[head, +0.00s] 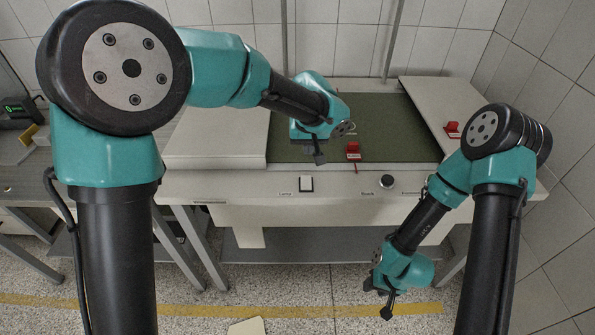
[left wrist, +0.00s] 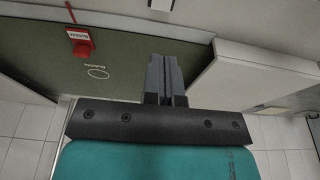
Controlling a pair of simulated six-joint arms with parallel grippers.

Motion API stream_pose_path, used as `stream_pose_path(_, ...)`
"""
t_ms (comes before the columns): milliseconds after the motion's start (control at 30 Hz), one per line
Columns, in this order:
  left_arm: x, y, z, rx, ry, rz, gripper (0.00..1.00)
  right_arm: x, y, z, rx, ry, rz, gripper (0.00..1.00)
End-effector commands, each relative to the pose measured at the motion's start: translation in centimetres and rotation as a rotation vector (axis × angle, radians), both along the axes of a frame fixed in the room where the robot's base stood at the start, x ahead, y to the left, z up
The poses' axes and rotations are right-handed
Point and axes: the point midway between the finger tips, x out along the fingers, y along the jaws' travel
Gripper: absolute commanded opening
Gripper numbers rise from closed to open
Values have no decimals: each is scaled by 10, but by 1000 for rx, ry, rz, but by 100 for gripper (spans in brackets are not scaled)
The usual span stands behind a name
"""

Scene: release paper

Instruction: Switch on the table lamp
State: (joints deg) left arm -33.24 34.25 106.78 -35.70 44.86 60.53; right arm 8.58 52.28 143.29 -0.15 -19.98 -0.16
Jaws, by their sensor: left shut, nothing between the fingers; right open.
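A white rocker switch (head: 306,184) in a dark frame, with a label that seems to read "Lamp", sits on the pale front panel of the workbench. What appears to be the same switch shows at the top edge of the left wrist view (left wrist: 162,4). My left gripper (head: 319,158) is shut and empty, above the green mat and behind the switch, apart from it. Its closed fingers (left wrist: 166,78) show in the left wrist view. My right gripper (head: 380,302) is open and empty, low in front of the bench. I see no lamp itself.
A dark round knob (head: 387,182) sits right of the switch on the panel. A red tagged block (head: 353,150) lies on the green mat (head: 400,135); another red block (head: 453,129) is at the right. Pale raised boards flank the mat. A dark device (head: 18,111) stands far left.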

Motion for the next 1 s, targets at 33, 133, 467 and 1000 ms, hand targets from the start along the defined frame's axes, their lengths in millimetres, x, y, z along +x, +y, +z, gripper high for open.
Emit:
stream_pose_path(33, 0, 0, 0, 0, 0, 1, 0, 0, 0, 0, 0, 0, -1, 43)
stream_pose_path(133, 0, 1, 0, 0, 1, 1, 0, 0, 0, 0, 0, 0, -1, 43)
stream_pose_path(467, 3, 2, -14, 1, 4, 3, 0, 0, 0, 0, 0, 0, -1, 43)
stream_pose_path(1000, 22, 3, -100, 2, 5, 2, 0, 0, 0, 0, 0, 0, -1, 43)
